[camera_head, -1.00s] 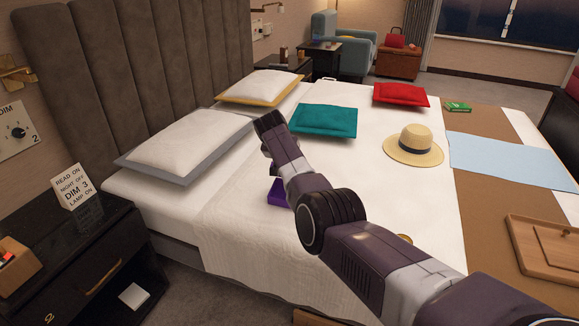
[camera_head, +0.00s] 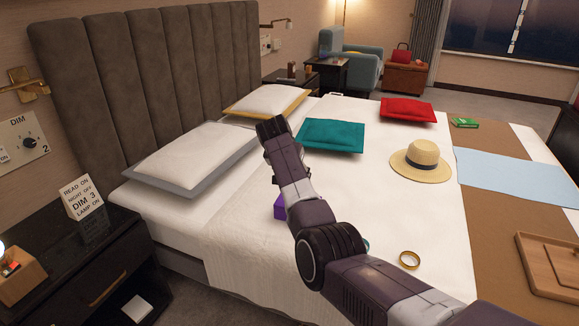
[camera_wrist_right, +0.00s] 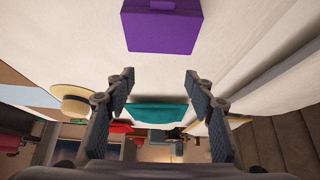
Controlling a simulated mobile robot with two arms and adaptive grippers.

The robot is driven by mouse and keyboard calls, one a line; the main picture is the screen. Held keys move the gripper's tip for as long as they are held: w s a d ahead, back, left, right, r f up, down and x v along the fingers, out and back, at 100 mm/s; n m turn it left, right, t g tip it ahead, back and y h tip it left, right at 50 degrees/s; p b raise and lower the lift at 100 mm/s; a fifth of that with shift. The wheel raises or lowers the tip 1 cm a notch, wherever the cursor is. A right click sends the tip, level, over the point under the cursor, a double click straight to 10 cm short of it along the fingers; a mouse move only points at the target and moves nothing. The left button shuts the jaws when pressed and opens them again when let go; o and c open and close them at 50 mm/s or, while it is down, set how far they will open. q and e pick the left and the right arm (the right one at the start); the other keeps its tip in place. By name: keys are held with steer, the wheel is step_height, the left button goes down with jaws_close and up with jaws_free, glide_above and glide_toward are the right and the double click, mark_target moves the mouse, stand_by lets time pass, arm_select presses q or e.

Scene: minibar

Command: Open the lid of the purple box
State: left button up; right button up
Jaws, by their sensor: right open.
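A purple box (camera_head: 280,207) lies on the white bed, mostly hidden behind my right arm in the head view. In the head view the end of my right arm (camera_head: 271,130) is over the bed. My left gripper is not in view.
A teal pillow (camera_head: 330,135), a straw hat (camera_head: 421,161), a red pillow (camera_head: 408,110) and a gold ring (camera_head: 409,260) lie on the bed. White pillows (camera_head: 190,155) rest by the headboard (camera_head: 150,70). A black nightstand (camera_head: 80,250) stands at left.

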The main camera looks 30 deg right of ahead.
steer(key=v, duration=0.7)
steer(key=shift+r, duration=0.15)
steer(key=shift+s+a, duration=0.1)
